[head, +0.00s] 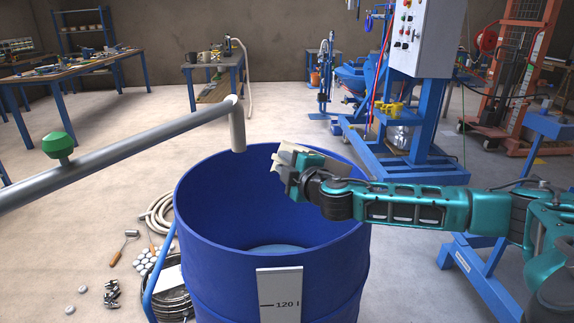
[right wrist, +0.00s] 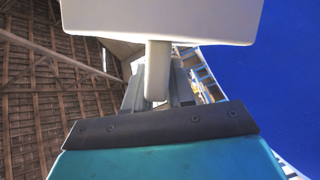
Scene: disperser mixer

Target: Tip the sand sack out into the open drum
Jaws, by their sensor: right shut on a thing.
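The open blue drum (head: 195,225) stands upright in the middle of the head view, with pale blue contents (head: 280,249) low inside. My right gripper (head: 289,166) comes in from the right above the drum's opening. It is shut on a cream, jagged-edged piece (head: 287,152), which looks like part of the sand sack. The rest of the sack cannot be made out. In the right wrist view a pale flat block (right wrist: 160,20) fills the top; I cannot tell whether it is sack or gripper. The drum's blue wall (right wrist: 285,75) shows at the right. My left gripper is out of view.
A grey pipe (head: 130,142) with a green knob (head: 60,146) reaches in from the left, its spout ending over the drum. A blue machine frame (head: 425,165) stands behind right.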

